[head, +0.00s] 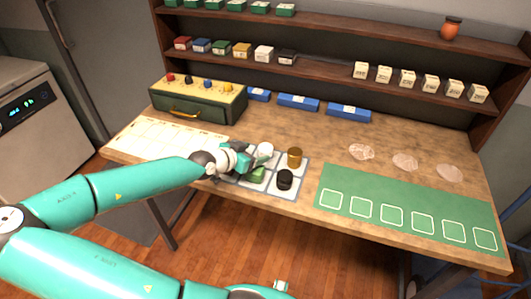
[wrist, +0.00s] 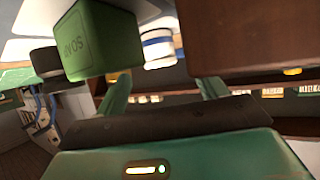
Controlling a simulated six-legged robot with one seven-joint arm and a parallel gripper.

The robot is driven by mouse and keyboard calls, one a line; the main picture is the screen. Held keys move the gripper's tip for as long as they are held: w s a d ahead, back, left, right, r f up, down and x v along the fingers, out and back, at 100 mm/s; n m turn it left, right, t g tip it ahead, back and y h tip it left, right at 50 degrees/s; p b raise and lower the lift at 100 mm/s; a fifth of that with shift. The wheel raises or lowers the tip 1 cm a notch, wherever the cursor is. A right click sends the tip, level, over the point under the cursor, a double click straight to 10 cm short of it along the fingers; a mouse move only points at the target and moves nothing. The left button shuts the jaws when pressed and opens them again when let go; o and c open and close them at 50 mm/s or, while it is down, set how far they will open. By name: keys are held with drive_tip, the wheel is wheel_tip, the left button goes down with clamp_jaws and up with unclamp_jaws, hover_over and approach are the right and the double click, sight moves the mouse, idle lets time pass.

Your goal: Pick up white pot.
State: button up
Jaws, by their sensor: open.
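The white pot (head: 264,149) stands on a grey gridded mat (head: 304,171) on the wooden table, just beside my gripper (head: 243,160). In the wrist view the white pot (wrist: 157,47) shows a blue band and sits in line with the gap between my fingers (wrist: 164,88). My gripper is open and empty. I cannot tell whether a finger touches the pot.
A golden pot (head: 295,157) and a black pot (head: 285,179) stand to the right on the mat. A green drawer box (head: 197,106) is behind left. A green mat with white squares (head: 408,213) lies right. Shelves (head: 330,67) with small boxes rise behind.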

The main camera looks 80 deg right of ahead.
sight(261, 151)
drive_tip(key=shift+x, duration=2.15)
drive_tip(key=shift+c, duration=0.2)
drive_tip(key=c, duration=1.1)
